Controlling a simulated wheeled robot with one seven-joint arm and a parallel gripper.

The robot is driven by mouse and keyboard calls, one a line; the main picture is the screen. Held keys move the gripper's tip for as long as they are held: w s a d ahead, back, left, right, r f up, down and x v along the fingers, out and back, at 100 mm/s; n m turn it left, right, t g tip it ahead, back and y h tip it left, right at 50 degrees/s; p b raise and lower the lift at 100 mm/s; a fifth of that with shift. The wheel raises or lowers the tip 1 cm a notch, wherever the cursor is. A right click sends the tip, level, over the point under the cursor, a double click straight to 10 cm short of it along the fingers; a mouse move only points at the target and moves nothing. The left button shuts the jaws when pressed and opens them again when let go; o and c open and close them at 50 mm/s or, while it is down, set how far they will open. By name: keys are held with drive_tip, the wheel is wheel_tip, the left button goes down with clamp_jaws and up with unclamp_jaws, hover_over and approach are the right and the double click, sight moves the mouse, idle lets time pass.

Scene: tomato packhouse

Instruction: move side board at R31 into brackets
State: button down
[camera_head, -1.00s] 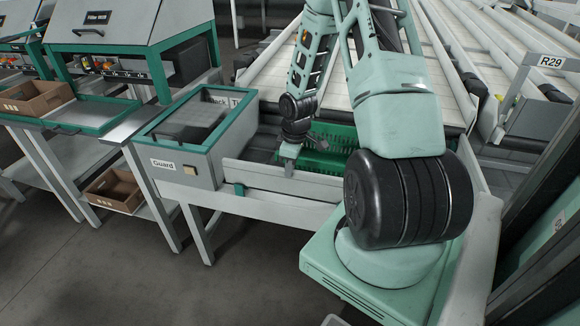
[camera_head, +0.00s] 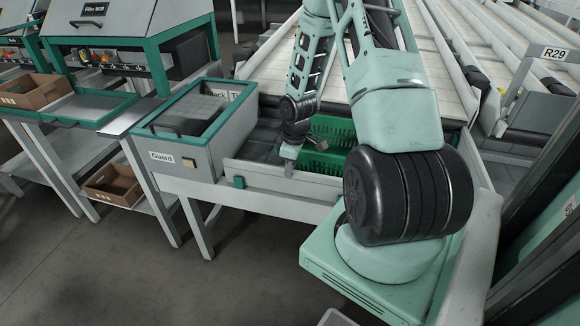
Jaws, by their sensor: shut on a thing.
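A long pale grey side board (camera_head: 262,176) stands on edge along the front of the end table. My gripper (camera_head: 289,163) is at the board's top edge, near its middle, shut on it with the fingers pointing down. A green bracket (camera_head: 239,182) is at the table's front edge, at the left part of the board. I cannot tell whether the board is seated in it. The board's right end and any bracket there are hidden behind my arm.
A green crate (camera_head: 335,160) lies behind the board. A box labelled Guard (camera_head: 205,178) stands just left of the board. Roller lanes run behind, with an R29 sign (camera_head: 554,54) at right. A cardboard tray (camera_head: 113,185) is on a low shelf. Floor at lower left is clear.

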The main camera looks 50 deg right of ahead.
drive_tip(key=shift+f, duration=0.35)
drive_tip(key=c, duration=1.3)
unclamp_jaws()
drive_tip(key=shift+c, duration=1.4)
drive_tip(key=shift+r, duration=0.1)
wheel_tip(320, 180, up, 8)
drive_tip(key=p, duration=0.7)
drive_tip(key=shift+p, duration=0.3)
